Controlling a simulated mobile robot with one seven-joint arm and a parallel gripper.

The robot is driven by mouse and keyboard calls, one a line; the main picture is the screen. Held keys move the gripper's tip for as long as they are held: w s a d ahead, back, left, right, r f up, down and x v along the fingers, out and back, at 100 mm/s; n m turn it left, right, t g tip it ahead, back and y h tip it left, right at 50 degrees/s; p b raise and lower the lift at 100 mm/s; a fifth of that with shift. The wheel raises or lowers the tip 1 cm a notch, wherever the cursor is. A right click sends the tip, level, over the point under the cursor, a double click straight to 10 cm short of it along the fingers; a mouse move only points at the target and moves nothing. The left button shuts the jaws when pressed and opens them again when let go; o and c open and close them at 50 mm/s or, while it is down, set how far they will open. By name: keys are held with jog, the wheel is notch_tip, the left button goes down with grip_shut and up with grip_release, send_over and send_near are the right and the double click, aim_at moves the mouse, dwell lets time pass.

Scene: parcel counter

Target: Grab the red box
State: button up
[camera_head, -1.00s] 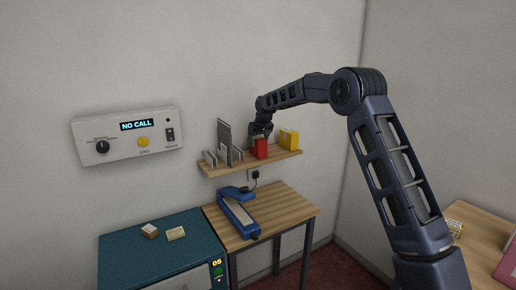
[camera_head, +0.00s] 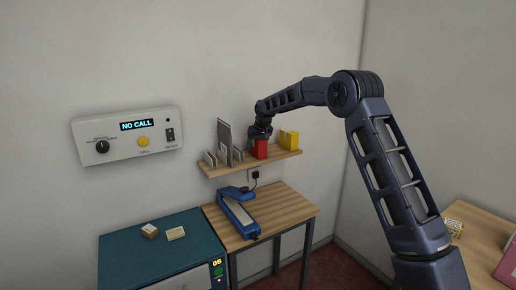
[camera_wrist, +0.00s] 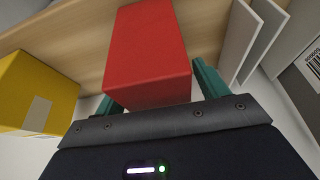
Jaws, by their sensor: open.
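The red box (camera_head: 260,149) stands on the wooden wall shelf (camera_head: 223,169), between the grey upright plates and the yellow box. My gripper (camera_head: 260,134) is right at the red box, at the upper part of it. In the wrist view the red box (camera_wrist: 148,58) lies between the two green fingers of my gripper (camera_wrist: 152,92), one on each side. The fingers stand apart and open. Whether either finger touches the box cannot be told.
The yellow box (camera_head: 289,139) stands close on the right of the red box; it is at the left in the wrist view (camera_wrist: 36,92). Grey upright plates (camera_head: 225,143) stand close on the left. Below are a small table with a blue device (camera_head: 238,212) and a teal cabinet (camera_head: 165,255).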

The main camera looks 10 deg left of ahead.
jog(key=c, duration=1.2)
jog(key=shift+r, duration=0.1)
